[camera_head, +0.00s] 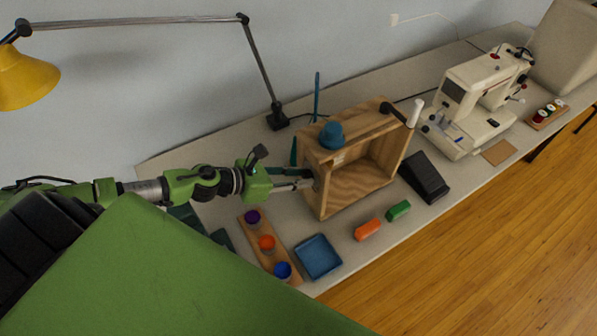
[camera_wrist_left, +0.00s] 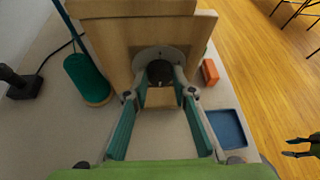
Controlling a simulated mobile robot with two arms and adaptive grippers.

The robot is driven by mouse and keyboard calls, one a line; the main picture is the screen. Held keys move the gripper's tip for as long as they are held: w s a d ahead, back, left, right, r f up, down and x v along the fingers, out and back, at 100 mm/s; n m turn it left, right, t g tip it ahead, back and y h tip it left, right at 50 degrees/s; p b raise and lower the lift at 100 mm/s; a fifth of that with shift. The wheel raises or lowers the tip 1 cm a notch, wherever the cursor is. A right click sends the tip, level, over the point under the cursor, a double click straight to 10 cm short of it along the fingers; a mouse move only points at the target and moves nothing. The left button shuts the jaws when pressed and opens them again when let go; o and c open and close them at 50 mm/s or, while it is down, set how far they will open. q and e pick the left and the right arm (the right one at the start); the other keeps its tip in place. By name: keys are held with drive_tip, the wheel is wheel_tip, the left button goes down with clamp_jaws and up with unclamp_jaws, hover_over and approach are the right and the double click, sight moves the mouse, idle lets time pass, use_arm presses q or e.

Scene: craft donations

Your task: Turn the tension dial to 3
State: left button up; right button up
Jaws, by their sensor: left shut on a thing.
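The tension dial is a dark round knob (camera_wrist_left: 160,72) on a pale round plate (camera_wrist_left: 146,56), on the left side wall of an open-fronted wooden box (camera_head: 345,203). My left gripper (camera_head: 312,181) reaches in from the left and is shut on the knob, one finger on each side in the left wrist view. In the head view the gripper and the box wall hide the dial. I cannot read any numbers or pointer. My right gripper (camera_wrist_left: 297,147) shows small at the right edge of the left wrist view, its dark fingers apart and empty, away from the box.
A wooden strip (camera_head: 250,233) with coloured spools, a blue tray (camera_head: 318,257), orange (camera_head: 367,230) and green (camera_head: 399,210) blocks lie in front. A black pedal (camera_head: 424,177) and sewing machine (camera_head: 482,95) stand right.

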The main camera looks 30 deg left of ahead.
use_arm(q)
drive_tip(key=m+p, duration=0.1)
drive_tip(key=m+y+p, duration=0.1)
drive_tip(key=p, duration=0.1)
drive_tip(key=shift+d+r+t+y, duration=0.15)
drive_tip(key=shift+r+t+y, duration=0.15)
drive_tip(key=shift+t, duration=0.1)
drive_tip(key=shift+s+f+m+t+y+p, duration=0.1)
drive_tip(key=shift+f+m+t+y+p, duration=0.15)
drive_tip(key=shift+m+y+p, duration=0.45)
drive_tip(key=o, duration=1.1)
drive_tip(key=v, duration=1.2)
